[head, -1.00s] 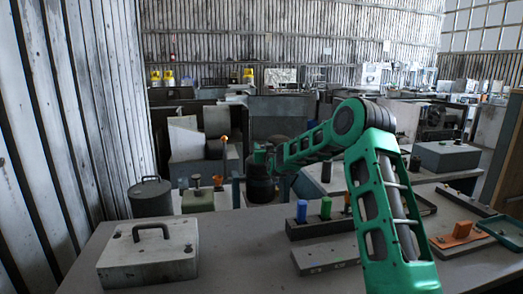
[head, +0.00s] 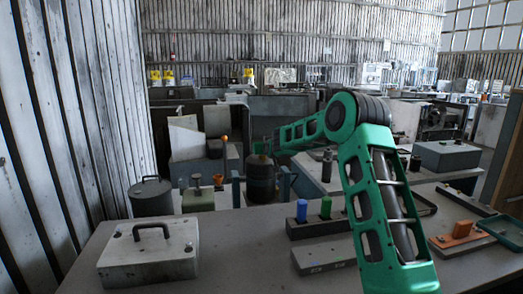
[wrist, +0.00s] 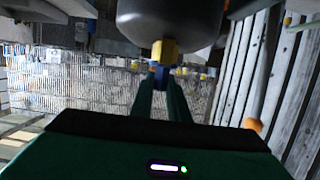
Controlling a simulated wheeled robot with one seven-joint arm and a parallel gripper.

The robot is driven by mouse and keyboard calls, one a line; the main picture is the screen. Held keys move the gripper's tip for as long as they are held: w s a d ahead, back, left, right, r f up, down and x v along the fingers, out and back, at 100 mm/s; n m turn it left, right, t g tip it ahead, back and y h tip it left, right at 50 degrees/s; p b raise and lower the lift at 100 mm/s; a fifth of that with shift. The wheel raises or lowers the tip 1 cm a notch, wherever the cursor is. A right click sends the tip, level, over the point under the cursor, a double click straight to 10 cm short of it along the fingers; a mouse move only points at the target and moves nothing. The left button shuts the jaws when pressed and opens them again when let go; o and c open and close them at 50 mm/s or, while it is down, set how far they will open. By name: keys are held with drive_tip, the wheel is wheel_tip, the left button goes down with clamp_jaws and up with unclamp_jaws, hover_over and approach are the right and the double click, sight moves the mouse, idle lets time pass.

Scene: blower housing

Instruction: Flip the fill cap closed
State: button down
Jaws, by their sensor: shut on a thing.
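In the wrist view, the narrow green fingers of my gripper (wrist: 163,92) come together at a blue bit, with a small yellow piece (wrist: 164,50) at their tips. My gripper is shut on this yellow piece. It sits against a dark rounded body (wrist: 168,18). In the head view, a dark cylinder (head: 262,181) stands at the far side of the table under the end of my green arm. My fingertips are not clear in that view. I cannot tell for sure whether the yellow piece is the fill cap.
A grey box with a handle (head: 150,252) lies at the table's left front. A block with a blue peg (head: 302,210) and a green peg (head: 326,207) stands near my arm. An orange part (head: 461,230) lies at right.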

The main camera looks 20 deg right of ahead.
drive_tip(key=shift+w, duration=0.1)
idle(0.3)
drive_tip(key=c, duration=1.7)
unclamp_jaws()
drive_tip(key=v, duration=1)
drive_tip(key=shift+s+r, duration=0.25)
drive_tip(key=shift+s, duration=0.05)
